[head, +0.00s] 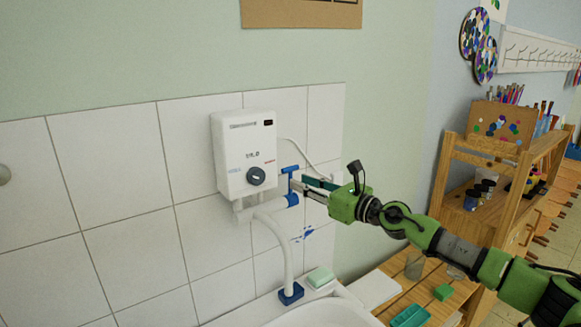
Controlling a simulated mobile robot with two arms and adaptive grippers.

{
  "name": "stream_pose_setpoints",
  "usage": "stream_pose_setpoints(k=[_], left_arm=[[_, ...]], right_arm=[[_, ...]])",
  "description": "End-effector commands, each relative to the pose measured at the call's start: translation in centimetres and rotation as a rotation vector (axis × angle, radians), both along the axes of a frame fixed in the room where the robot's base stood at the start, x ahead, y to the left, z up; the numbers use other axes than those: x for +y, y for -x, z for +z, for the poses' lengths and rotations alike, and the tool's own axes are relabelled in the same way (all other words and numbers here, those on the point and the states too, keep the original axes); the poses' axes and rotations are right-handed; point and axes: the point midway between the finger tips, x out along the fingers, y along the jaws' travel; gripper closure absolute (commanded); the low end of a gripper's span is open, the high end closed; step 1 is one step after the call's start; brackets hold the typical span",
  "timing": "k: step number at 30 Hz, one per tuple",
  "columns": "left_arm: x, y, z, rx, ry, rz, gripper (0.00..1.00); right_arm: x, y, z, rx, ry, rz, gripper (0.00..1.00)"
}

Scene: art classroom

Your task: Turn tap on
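The tap is a white water heater unit (246,152) with a dark round knob (256,176), fixed to the tiled wall. My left gripper is out of view.
A white sink (325,314) is below the tap, with a green soap bar (320,276) on its rim. A wooden bench (440,308) with a green tray (411,317) is beneath my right arm. A wooden shelf (500,205) with art supplies is on the right.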

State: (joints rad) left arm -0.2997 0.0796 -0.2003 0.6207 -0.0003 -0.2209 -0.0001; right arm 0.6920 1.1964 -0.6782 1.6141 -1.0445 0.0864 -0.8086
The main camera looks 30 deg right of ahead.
Motion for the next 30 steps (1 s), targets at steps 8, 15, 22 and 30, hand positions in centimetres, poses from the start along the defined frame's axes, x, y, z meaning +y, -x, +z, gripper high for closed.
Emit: stream_pose_setpoints(k=[8, 15, 22, 30], left_arm=[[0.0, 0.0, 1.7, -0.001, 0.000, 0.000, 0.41], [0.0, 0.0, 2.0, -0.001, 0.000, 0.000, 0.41], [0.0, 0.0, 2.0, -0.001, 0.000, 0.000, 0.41], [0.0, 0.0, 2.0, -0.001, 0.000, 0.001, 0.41]], right_arm=[[1.2, -3.8, 0.2, -0.001, -0.003, -0.001, 0.76], [1.7, -5.0, 0.0, 0.000, 0.000, 0.000, 0.76], [1.7, -5.0, -0.1, 0.001, 0.000, 0.000, 0.76], [1.7, -5.0, 0.0, 0.000, 0.000, 0.000, 1.00]])
